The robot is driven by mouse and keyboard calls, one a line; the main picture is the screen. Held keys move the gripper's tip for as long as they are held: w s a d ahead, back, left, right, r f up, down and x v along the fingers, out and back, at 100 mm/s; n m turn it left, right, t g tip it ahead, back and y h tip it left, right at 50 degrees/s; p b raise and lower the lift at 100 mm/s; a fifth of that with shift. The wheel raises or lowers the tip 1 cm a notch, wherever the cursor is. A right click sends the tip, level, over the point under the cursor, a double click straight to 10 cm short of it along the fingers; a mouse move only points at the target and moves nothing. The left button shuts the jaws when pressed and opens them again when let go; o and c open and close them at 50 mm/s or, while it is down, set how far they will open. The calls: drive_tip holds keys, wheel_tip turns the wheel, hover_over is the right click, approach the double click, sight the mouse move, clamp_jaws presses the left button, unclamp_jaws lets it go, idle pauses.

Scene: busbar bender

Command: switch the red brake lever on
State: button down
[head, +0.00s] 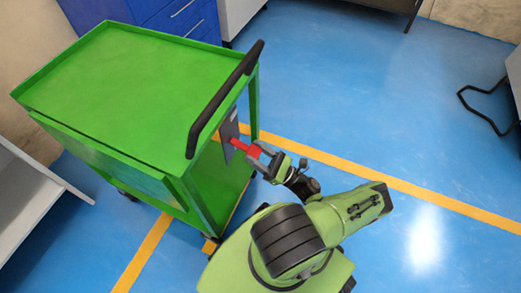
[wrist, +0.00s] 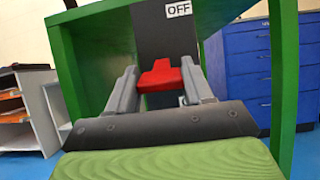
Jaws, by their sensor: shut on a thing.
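The red brake lever (head: 246,148) sticks out from a dark plate (head: 229,132) on the side of the green cart, under the black handle. In the wrist view the red lever (wrist: 161,75) sits between the two grey fingers, below a white label reading OFF (wrist: 178,9). My gripper (head: 267,158) is at the lever with its fingers on either side, shut on it; it also shows in the wrist view (wrist: 162,84).
The green cart (head: 130,90) has an empty top tray and a black push handle (head: 227,98) above my gripper. Blue drawers (head: 180,18) stand behind it. White shelving (head: 30,200) is at the left. The blue floor to the right is mostly clear.

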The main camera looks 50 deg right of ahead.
drive_tip(key=shift+w+f+t, duration=0.1)
drive_tip(key=shift+f+t, duration=0.15)
drive_tip(key=shift+t, duration=0.05)
drive_tip(key=shift+c, duration=2.2)
unclamp_jaws()
wheel_tip(320, 180, up, 10)
drive_tip(key=p, duration=0.4)
drive_tip(key=shift+c, duration=0.2)
